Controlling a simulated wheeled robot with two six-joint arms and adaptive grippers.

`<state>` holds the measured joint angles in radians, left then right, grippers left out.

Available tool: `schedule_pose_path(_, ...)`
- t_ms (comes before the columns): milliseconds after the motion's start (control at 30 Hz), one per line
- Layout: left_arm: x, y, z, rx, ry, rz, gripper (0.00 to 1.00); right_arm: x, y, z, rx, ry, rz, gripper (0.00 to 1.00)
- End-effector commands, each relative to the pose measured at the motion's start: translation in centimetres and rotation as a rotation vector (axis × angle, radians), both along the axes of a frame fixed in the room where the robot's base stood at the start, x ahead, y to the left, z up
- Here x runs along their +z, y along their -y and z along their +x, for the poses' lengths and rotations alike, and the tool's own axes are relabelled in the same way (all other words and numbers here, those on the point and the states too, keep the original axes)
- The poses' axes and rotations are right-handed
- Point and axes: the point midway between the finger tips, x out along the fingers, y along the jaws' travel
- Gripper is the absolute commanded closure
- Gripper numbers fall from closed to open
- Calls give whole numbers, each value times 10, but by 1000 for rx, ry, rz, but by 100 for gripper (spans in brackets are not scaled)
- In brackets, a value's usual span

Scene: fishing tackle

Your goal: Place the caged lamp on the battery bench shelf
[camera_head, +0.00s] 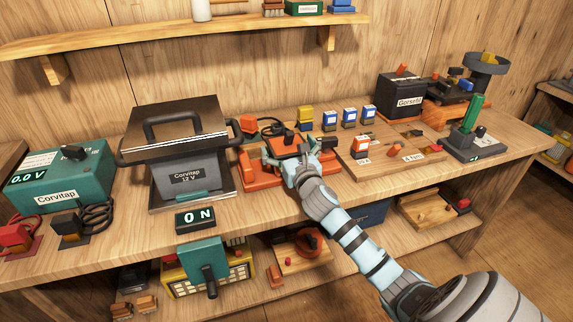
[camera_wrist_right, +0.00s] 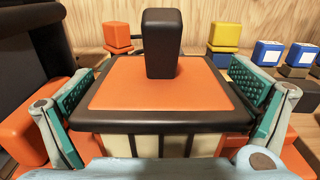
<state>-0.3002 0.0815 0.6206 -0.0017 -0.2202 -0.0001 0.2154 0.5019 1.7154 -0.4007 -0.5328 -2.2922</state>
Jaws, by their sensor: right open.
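What looks like the caged lamp (camera_wrist_right: 200,88) has an orange top with a dark rim, a black upright handle and pale panels split by dark bars. In the head view the lamp (camera_head: 287,149) is on the bench top (camera_head: 262,206), partly hidden by my right gripper (camera_head: 290,163). In the wrist view my right gripper (camera_wrist_right: 168,100) is open, with one teal ribbed pad on each side of the lamp. Gaps seem to remain between pads and lamp; contact is unclear. A lower shelf (camera_head: 345,255) runs under the bench. My left gripper is out of view.
Small blue-and-white blocks (camera_head: 349,117) stand behind. The lower shelf holds a yellow-and-teal item (camera_head: 205,265) and a wooden tray (camera_head: 425,211). A wall shelf (camera_head: 190,36) hangs above.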

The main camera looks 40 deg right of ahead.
Motion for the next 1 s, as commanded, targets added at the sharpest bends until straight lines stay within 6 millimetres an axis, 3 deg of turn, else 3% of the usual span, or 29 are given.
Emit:
schedule_pose_path(100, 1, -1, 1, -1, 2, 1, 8, 1, 0, 0, 0, 0, 0, 2)
schedule_pose_path(633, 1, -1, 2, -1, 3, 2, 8, 0, 0, -1, 0, -1, 0, 86)
schedule_pose_path(1000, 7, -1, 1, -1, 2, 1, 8, 6, 0, -1, -1, 1, -1, 86)
